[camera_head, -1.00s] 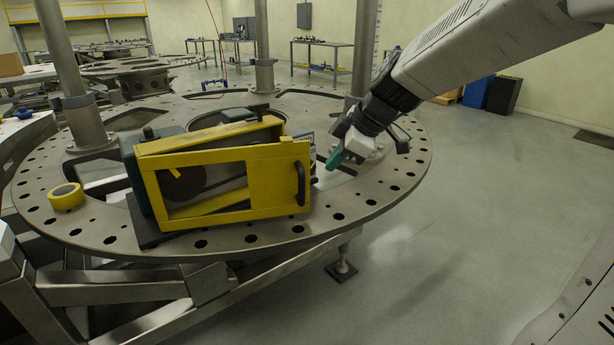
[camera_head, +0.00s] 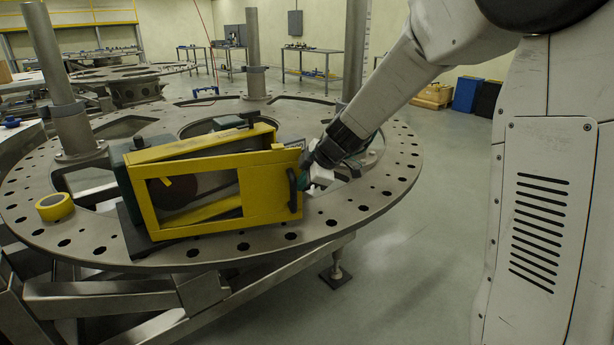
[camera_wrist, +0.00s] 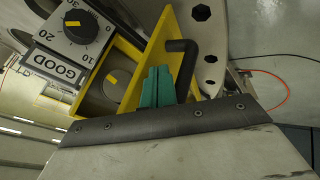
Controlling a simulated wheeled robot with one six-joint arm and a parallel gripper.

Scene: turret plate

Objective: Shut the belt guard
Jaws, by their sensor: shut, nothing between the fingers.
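The belt guard (camera_head: 262,188) is a yellow framed door with a window and a black handle (camera_head: 292,190) near its right edge. It stands ajar, its right side swung out from the yellow housing (camera_head: 200,148) behind it, leaving a wedge-shaped gap on top. My gripper (camera_wrist: 158,86) has teal fingers, shut and empty. In the wrist view they are close beside the black handle (camera_wrist: 184,62), with yellow guard around them; I cannot tell whether they touch. In the head view my gripper is at the guard's right edge, its fingertips mostly hidden.
The guard unit sits on a round steel turret plate (camera_head: 378,200) with holes around its rim. A yellow tape roll (camera_head: 55,207) lies at left. Upright posts (camera_head: 62,90) rise from the plate. A dial panel (camera_wrist: 75,35) and a GOOD label (camera_wrist: 57,67) show in the wrist view.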

